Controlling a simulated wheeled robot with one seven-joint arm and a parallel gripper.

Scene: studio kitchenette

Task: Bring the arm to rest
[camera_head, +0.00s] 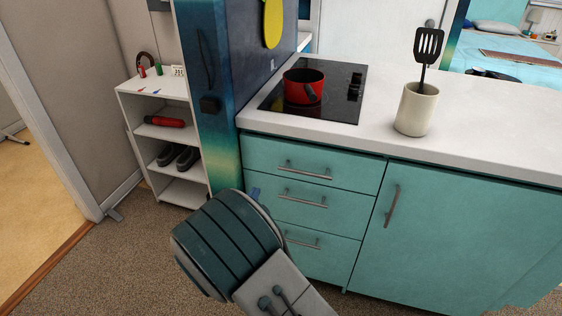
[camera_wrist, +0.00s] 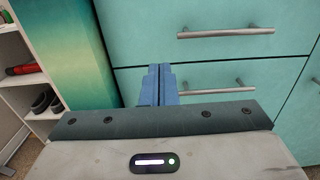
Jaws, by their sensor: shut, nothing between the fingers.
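My gripper shows in the wrist view (camera_wrist: 159,72), its two blue fingers pressed together with nothing between them. It is in front of the teal drawer fronts (camera_wrist: 215,55), left of the drawer handles. In the head view my arm reaches in from the bottom, and only a small blue bit of my gripper (camera_head: 255,193) shows past the rounded wrist; the rest is hidden behind it. I cannot tell the exact gap between the fingers and the drawer fronts.
The counter (camera_head: 470,130) bears a black cooktop (camera_head: 335,88) with a red pot (camera_head: 303,87), and a cream crock (camera_head: 415,112) with a black spatula (camera_head: 428,47). A white shelf (camera_head: 185,195) with shoes stands left of the blue-green panel (camera_head: 222,150). Carpet (camera_head: 110,270) is open at lower left.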

